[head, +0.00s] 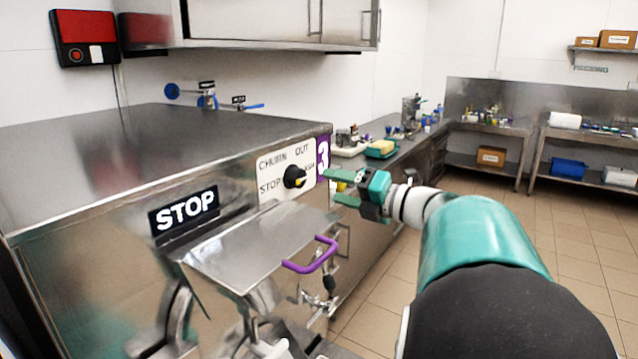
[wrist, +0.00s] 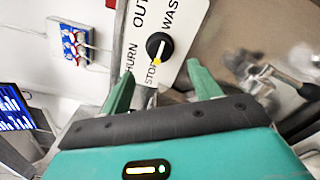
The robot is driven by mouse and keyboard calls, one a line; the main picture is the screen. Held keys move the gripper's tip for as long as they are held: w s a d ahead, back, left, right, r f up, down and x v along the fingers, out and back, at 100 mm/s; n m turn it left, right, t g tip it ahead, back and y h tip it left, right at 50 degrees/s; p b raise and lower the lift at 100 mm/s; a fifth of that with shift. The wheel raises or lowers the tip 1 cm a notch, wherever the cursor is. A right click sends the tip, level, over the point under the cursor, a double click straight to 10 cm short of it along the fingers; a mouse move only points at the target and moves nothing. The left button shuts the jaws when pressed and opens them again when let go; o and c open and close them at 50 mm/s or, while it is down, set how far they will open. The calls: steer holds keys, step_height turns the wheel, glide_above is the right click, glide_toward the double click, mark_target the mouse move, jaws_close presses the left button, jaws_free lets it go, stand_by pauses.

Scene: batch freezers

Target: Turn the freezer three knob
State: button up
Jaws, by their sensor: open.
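The freezer three knob (head: 294,177) is a round black knob with a yellow mark, on a white label plate (head: 270,165) reading CHURN, OUT, WASH and STOP, beside a purple "3" tag (head: 323,156). In the wrist view the knob (wrist: 159,46) lies ahead of and between the fingers, with its yellow end near STOP. In the head view the yellow shows on its right side, so its exact setting is unclear. My gripper (head: 335,187) is open and empty, just right of the plate and apart from the knob. It also shows in the wrist view (wrist: 165,68).
A purple handle (head: 312,258) sticks out below the knob, by a sloped steel lid (head: 255,240). A STOP sign (head: 184,211) is on the freezer front to the left. A counter with bottles and trays (head: 381,149) stands behind. The tiled floor at right is clear.

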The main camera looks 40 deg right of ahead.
steer(key=v, duration=0.5)
steer(key=shift+s+d, duration=0.1)
steer(key=shift+s, duration=0.15)
stand_by(0.3)
